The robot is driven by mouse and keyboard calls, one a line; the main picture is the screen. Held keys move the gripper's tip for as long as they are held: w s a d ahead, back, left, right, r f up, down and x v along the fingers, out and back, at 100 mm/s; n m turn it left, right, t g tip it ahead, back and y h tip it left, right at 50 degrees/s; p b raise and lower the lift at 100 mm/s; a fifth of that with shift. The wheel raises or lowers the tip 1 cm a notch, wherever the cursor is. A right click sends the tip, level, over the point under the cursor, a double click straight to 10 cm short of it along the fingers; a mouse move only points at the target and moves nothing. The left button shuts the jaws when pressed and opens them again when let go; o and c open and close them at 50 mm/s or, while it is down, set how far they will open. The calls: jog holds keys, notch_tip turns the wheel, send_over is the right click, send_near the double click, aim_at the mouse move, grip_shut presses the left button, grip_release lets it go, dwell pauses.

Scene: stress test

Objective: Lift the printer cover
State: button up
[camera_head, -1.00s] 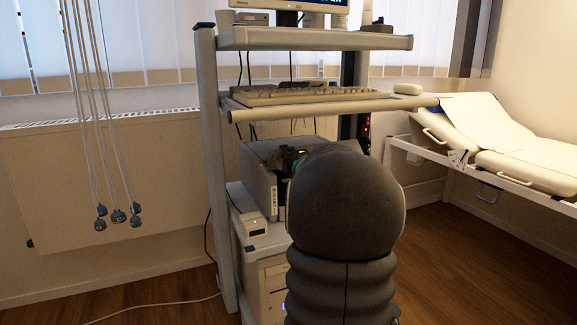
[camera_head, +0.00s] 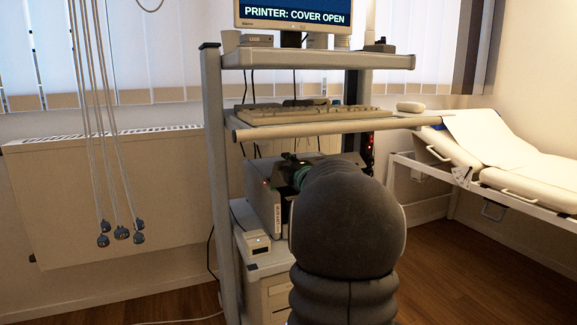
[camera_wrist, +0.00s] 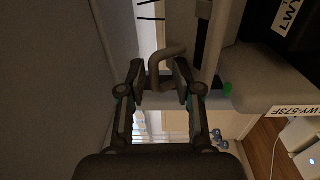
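The printer (camera_head: 262,202) is a grey box on the lower shelf of the cart, largely hidden behind my dark arm. In the wrist view its light side with the label (camera_wrist: 292,107) is at the right. A grey bent handle (camera_wrist: 168,52) shows between my fingertips; I take it to be the cover's handle. My gripper (camera_wrist: 165,80) has a finger on each side of it and appears closed onto it. In the head view the gripper (camera_head: 298,166) is mostly hidden beside the printer's top. The monitor (camera_head: 294,14) reads "PRINTER: COVER OPEN". The cover's edges are hard to make out.
The keyboard shelf (camera_head: 330,125) is close above the printer and my gripper. A cart post (camera_head: 216,150) stands at the left. A small white device (camera_head: 257,243) sits in front of the printer. Hanging cables (camera_head: 100,130) are at left, a couch (camera_head: 525,175) at right.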

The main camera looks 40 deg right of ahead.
jog(key=shift+s+f, duration=0.1)
jog(key=v, duration=1.1)
jog(key=shift+s+a, duration=0.15)
jog(key=shift+s, duration=0.2)
jog(key=s+a+f+m+g, duration=0.25)
jog(key=a+m, duration=0.25)
jog(key=a, duration=0.4)
jog(key=s+a+f+m+g, duration=0.1)
jog(key=a+m+g, duration=0.3)
jog(key=a, duration=0.6)
jog(key=s+a+f+m+g+y, duration=0.2)
jog(key=s+a+f, duration=0.4)
jog(key=s+a, duration=0.2)
jog(key=s+a+f+m+g+y+p, duration=0.1)
jog(key=s+a+f+m+g+y, duration=0.2)
jog(key=s+a+f, duration=0.3)
jog(key=s+a, duration=0.2)
jog(key=a, duration=0.3)
jog(key=shift+s+a+m+y, duration=0.3)
jog(key=shift+s, duration=0.05)
